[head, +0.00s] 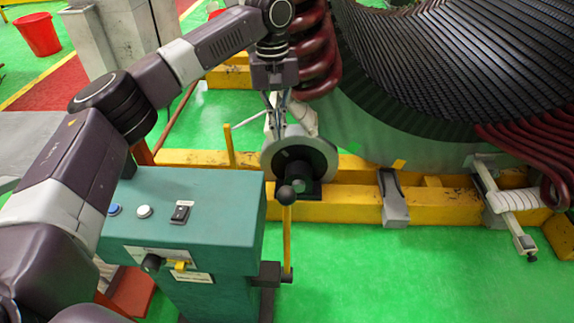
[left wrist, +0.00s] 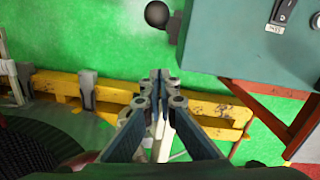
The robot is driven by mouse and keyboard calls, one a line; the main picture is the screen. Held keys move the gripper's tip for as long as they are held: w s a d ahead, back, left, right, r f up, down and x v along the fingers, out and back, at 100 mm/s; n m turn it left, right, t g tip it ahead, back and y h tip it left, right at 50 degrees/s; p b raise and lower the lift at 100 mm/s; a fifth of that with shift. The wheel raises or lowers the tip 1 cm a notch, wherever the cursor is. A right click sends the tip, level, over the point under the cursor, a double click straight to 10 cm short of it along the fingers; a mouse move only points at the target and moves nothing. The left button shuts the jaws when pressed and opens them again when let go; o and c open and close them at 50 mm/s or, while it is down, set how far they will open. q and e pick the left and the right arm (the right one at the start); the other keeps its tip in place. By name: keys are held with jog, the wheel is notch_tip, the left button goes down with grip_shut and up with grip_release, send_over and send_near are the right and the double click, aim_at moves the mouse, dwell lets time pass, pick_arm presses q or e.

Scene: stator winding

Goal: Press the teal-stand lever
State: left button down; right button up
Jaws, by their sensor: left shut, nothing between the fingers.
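The teal stand (head: 185,215) stands at lower left in the head view; its top corner also shows in the left wrist view (left wrist: 238,45). Its lever has a yellow rod (head: 287,240) rising upright beside the stand's right side. A black ball knob (head: 287,194) tops the rod. The knob also shows at the top of the left wrist view (left wrist: 157,14). My left gripper (head: 277,132) points down beyond the knob, above it in the head picture. Its fingers (left wrist: 160,76) are shut and empty, apart from the knob. My right gripper is not in view.
A grey disc with a black hub (head: 299,162) is close to the left fingertips. A yellow beam (head: 345,207) runs behind the lever. The large ribbed stator (head: 450,60) with dark red coils fills the upper right. Green floor (head: 400,275) at lower right is clear.

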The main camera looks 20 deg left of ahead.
pick_arm(q)
jog(key=s+d+f+p, duration=0.1)
jog(key=s+f, duration=0.1)
jog(key=f, duration=0.3)
jog(key=s+d+f+p, duration=0.1)
jog(key=s+f, duration=0.1)
jog(key=f, duration=0.3)
jog(key=shift+s+d+f, duration=0.15)
jog(key=shift+d+f, duration=0.1)
jog(key=shift+f, duration=0.05)
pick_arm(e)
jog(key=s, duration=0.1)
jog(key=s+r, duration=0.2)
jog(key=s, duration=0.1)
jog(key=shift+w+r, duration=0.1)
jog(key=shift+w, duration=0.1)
